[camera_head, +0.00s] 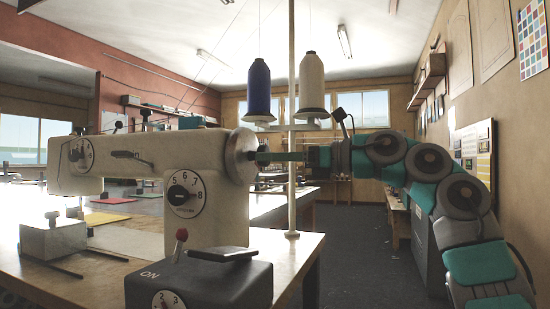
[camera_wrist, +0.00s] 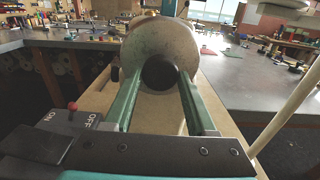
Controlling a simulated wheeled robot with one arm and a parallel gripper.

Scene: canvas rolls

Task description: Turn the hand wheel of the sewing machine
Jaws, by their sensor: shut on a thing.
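The pale sewing machine (camera_head: 130,160) stands on a wooden table. Its round metallic hand wheel (camera_head: 240,155) sits at the right end of the machine's arm. In the wrist view the hand wheel (camera_wrist: 160,42) is straight ahead, with a dark round hub (camera_wrist: 160,73) at its centre. My gripper (camera_head: 258,157) reaches in level from the right. In the wrist view my gripper (camera_wrist: 158,84) has one green finger on each side of the hub, and it is shut on the hand wheel. The exact contact at the fingertips is hard to see.
A blue thread cone (camera_head: 259,92) and a white one (camera_head: 312,88) stand behind my gripper on a thread stand with an upright pole (camera_head: 292,190). A dark switch box (camera_head: 200,285) with a red-knobbed lever (camera_head: 181,236) is in front. Open floor lies at right.

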